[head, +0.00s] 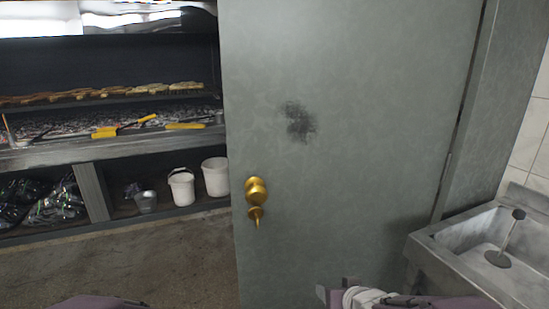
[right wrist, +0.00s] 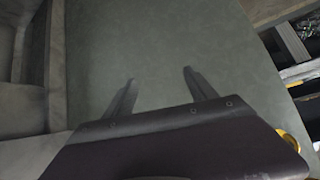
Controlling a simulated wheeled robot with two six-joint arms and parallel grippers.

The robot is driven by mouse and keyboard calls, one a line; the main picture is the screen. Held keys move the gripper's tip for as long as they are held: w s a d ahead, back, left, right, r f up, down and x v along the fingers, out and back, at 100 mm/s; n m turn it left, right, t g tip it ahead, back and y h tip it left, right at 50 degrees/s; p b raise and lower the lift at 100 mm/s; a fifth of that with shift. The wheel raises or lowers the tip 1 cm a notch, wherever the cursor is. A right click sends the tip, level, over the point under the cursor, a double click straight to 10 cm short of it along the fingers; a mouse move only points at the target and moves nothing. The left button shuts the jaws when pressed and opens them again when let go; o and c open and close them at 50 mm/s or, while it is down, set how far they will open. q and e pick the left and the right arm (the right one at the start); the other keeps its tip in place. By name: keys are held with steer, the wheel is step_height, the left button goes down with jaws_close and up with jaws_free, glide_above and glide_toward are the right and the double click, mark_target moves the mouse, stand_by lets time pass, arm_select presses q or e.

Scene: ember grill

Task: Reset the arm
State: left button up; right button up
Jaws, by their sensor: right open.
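My right gripper (head: 335,290) shows at the bottom of the head view, low in front of the grey-green door (head: 350,130). In the right wrist view its two dark fingers (right wrist: 158,85) are spread apart with nothing between them, and the door surface (right wrist: 150,40) lies behind them. The brass knob (head: 256,190) with a small lever below is near the door's left edge, up and left of the gripper and apart from it. A yellow part of it shows at the right wrist view's lower right (right wrist: 288,138). A purple piece of my left arm shows at bottom left; its gripper is out of frame.
The metal sink (head: 460,245) stands at the right, close to my right arm. Left of the door, a grill shelf (head: 60,157) holds skewers and yellow-handled tools. The floor (head: 150,260) there is clear.

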steer(key=s+d+f+g, duration=0.1)
steer(key=s+f+g, duration=0.35)
steer(key=s, duration=0.35)
steer(key=s+d+f+g, duration=0.1)
steer(key=s+f+g, duration=0.3)
steer(key=s+f, duration=0.3)
step_height(320, 180, up, 24)
steer(key=s+p, duration=0.1)
steer(key=p, duration=2.1)
steer(key=shift+s+f+h, duration=0.15)
steer(key=shift+f+h, duration=0.05)
steer(key=shift+h, duration=0.2)
